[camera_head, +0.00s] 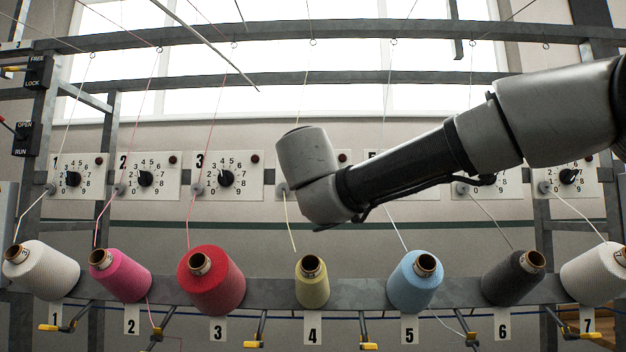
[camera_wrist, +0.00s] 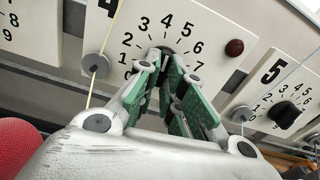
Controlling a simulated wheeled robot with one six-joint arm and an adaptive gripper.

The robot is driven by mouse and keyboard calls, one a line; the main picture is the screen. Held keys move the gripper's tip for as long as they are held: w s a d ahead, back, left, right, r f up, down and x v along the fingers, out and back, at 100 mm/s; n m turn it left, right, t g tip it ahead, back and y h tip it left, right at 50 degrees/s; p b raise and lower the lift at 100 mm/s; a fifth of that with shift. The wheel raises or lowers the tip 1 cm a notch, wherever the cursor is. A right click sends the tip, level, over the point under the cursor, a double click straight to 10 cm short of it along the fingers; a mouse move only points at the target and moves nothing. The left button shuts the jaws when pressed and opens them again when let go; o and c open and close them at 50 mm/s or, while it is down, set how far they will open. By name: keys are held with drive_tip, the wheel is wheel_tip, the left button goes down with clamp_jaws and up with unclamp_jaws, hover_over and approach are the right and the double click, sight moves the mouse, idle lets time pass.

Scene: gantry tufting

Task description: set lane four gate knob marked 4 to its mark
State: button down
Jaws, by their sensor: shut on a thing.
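The lane four gate plate (camera_wrist: 215,30) is white with a dial numbered from 0 upward, and it fills the middle of the wrist view. My gripper (camera_wrist: 168,62), with green-padded fingers, is shut on the knob at the dial's centre. The fingers hide almost all of the knob, so its pointer and setting cannot be read. Any target mark on the dial cannot be made out.
The lane five plate (camera_wrist: 290,95) with its black knob (camera_wrist: 285,114) is close on the right. A dark red button (camera_wrist: 234,47) and a grey round guide (camera_wrist: 95,65) with yarn flank the dial. Several yarn cones, including yellow cone four (camera_head: 312,287), line the rail below.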

drive_tip(key=shift+a+r+m, duration=0.1)
drive_tip(key=shift+m, duration=2.35)
drive_tip(key=shift+a+m, duration=0.1)
drive_tip(key=shift+m, duration=2.35)
drive_tip(key=c, duration=1.5)
unclamp_jaws()
drive_tip(key=shift+c, duration=0.2)
drive_tip(key=shift+s, duration=0.1)
drive_tip(key=s, duration=1.2)
drive_tip(key=shift+a, duration=0.2)
